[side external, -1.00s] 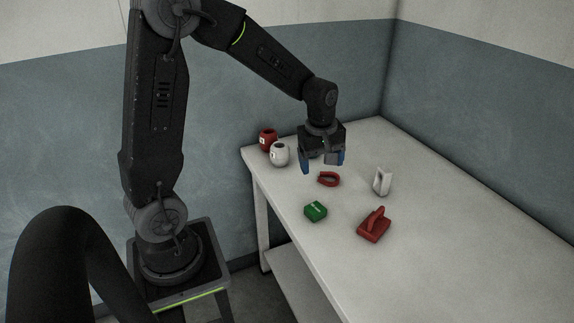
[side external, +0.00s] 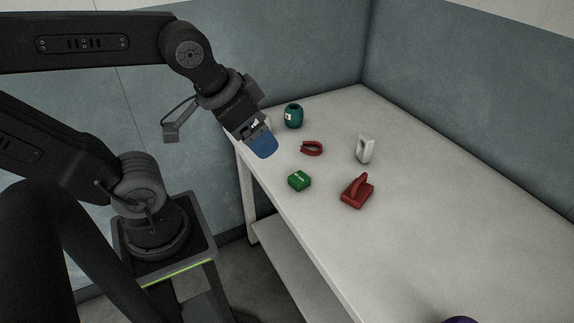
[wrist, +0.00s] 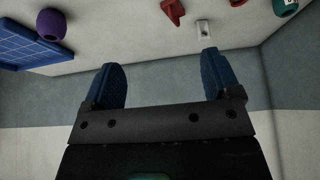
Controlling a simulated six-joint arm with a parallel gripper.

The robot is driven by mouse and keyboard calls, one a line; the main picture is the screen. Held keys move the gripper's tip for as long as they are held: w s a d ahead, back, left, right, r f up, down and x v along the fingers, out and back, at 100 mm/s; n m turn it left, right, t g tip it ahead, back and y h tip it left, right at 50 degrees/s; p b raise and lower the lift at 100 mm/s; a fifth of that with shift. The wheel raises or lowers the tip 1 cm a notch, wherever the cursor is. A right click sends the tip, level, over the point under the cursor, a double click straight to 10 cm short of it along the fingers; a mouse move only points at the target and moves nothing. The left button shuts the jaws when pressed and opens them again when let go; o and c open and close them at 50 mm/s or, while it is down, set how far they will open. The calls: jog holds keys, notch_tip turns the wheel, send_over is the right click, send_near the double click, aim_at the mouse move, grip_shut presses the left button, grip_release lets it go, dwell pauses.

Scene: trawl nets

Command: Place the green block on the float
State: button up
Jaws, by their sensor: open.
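The green block (side external: 299,180) lies on the table near its left edge, with a pale mark on top; I cannot make it out in the wrist view. A teal, rounded float-like piece with a hole in its top (side external: 293,116) stands at the far left end; it also shows in the wrist view (wrist: 285,6). A purple rounded piece (wrist: 51,24) is at the near end, cut off in the side view (side external: 461,320). I cannot tell which is the float. My gripper (side external: 262,145) tilts beside the table's left edge, apart from the block; its blue fingers (wrist: 162,78) are open and empty.
A red shackle-shaped piece (side external: 312,148), a white block with a hole (side external: 365,149) and a red ridged block (side external: 357,191) stand around the green block. A blue gridded panel (wrist: 20,45) lies near the purple piece. The table's right part is bare.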

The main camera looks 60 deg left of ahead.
jog(key=m+g, duration=0.6)
jog(key=m, duration=1)
send_over(299, 177)
jog(key=f, duration=2.6)
jog(key=shift+a, duration=0.2)
jog(key=shift+d+f, duration=0.2)
jog(key=shift+f, duration=2.6)
jog(key=shift+c, duration=0.5)
